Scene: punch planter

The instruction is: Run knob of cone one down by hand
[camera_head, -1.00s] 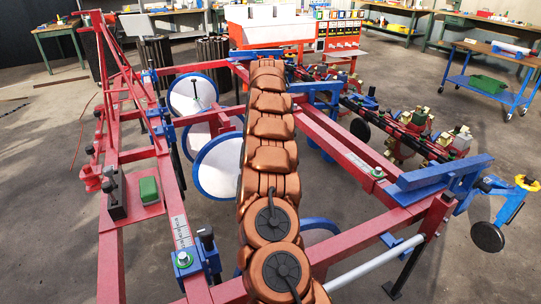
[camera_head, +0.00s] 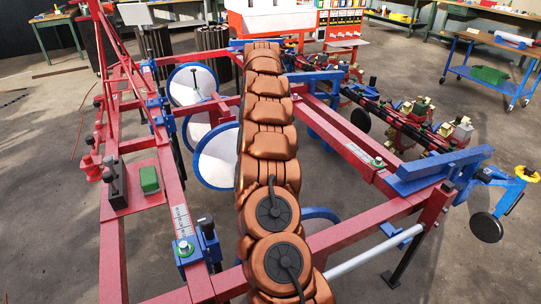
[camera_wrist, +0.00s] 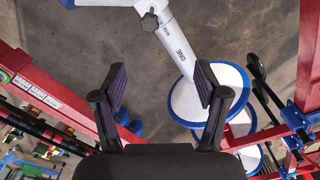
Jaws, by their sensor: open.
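My gripper (camera_wrist: 160,70) is open and empty in the wrist view, its two dark fingers wide apart. Ahead of it is a white tube (camera_wrist: 180,48) with dark lettering that looks like "ONE". A small dark grey knob (camera_wrist: 150,21) sits at the tube's upper end, beyond the fingertips and apart from them. A white disc with a blue rim (camera_wrist: 198,96) lies at the tube's lower end, partly behind the right finger. In the head view my gripper is hidden beyond my copper-coloured arm, and I cannot make out the knob there.
Red frame beams (camera_head: 180,215) run on both sides of my arm. Blue-rimmed discs (camera_head: 217,155) hang at the left of it. A green block (camera_head: 149,180) sits on the left beam. A blue cart (camera_head: 480,85) stands at the right. Bare floor shows between the beams.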

